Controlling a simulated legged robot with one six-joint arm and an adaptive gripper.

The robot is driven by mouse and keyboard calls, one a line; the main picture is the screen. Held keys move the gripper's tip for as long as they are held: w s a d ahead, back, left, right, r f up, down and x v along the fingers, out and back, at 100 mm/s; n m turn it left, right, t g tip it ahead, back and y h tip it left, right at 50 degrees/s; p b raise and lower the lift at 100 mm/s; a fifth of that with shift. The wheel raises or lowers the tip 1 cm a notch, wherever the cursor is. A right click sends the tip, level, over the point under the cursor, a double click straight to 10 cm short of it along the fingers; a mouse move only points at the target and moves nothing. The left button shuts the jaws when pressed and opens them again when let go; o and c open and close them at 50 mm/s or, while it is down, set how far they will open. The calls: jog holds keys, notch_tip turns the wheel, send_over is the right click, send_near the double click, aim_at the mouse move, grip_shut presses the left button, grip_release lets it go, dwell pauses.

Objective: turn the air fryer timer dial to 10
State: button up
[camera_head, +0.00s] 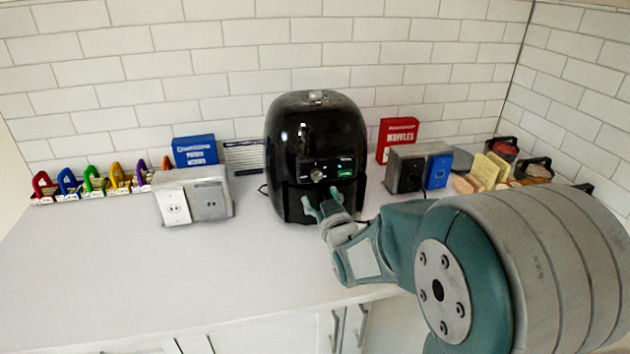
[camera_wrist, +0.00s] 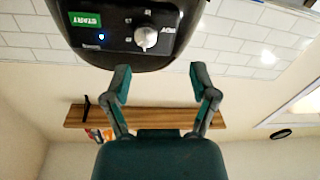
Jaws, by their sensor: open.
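The black air fryer (camera_head: 312,125) stands upright on the counter against the tiled wall. Its silver timer dial (camera_head: 317,175) sits on the front panel, left of the green START label (camera_head: 345,174). In the wrist view, which is turned over, the dial (camera_wrist: 146,37) shows large, with the START label (camera_wrist: 85,19) and a small blue light beside it. The dial's setting is too small to read. My gripper (camera_head: 323,211) is open and empty, in front of and below the dial. In the wrist view its two fingers (camera_wrist: 160,78) are apart, and neither touches the dial.
Grey outlet boxes (camera_head: 211,200) and a blue box (camera_head: 195,151) stand left of the fryer. Dark boxes (camera_head: 405,172) and a red waffles box (camera_head: 397,139) stand to the right. The counter (camera_head: 150,270) in front and left is clear. Colourful padlock-like items (camera_head: 92,179) line the far left.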

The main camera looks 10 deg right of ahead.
aim_at(318, 178)
jog(key=w, duration=0.2)
jog(key=w+d, duration=0.2)
jog(key=w, duration=0.1)
jog(key=shift+w+d, duration=0.25)
jog(key=shift+w, duration=0.4)
jog(key=shift+w+a, duration=0.2)
jog(key=shift+a, duration=0.8)
jog(key=shift+c, duration=0.6)
jog(key=c, duration=0.5)
jog(key=shift+d, duration=0.4)
grip_shut()
jog(key=shift+d, duration=0.1)
